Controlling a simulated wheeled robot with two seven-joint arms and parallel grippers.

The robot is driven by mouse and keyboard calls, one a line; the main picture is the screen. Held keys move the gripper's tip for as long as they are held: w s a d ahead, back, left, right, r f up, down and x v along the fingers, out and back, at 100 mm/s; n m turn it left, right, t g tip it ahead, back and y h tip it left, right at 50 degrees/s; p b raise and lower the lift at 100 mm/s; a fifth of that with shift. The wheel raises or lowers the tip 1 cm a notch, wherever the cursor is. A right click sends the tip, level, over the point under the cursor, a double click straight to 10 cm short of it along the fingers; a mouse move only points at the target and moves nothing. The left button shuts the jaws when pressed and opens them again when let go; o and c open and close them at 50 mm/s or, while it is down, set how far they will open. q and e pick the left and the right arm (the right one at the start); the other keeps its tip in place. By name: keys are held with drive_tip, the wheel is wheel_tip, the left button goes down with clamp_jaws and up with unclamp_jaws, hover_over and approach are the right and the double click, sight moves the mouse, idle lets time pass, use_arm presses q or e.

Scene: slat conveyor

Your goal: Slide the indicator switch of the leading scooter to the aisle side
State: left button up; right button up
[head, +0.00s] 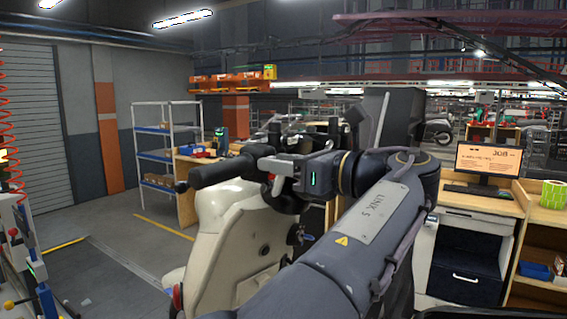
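The cream scooter (228,232) stands in front of me, its handlebar with a black grip (217,172) pointing left. My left gripper (272,177) is at the handlebar's switch housing, just right of the grip. Its fingers are seen end-on against dark parts and a small red spot, so I cannot tell how far apart they are or whether they touch anything. The indicator switch is not distinguishable; the gripper and dark parts cover that area. My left arm crosses in front of the scooter's right side. My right gripper is not in view.
A desk with an orange-screened monitor (487,161) and a dark drawer cabinet (466,270) stands at the right. A metal shelf rack (153,155) stands at the back left. Tool equipment edges the lower left. Open floor (110,228) lies left of the scooter.

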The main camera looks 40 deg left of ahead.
use_arm(q)
drive_tip(key=shift+w, duration=0.1)
drive_tip(key=d, duration=0.7)
drive_tip(key=shift+w+d, duration=0.3)
drive_tip(key=shift+d, duration=0.1)
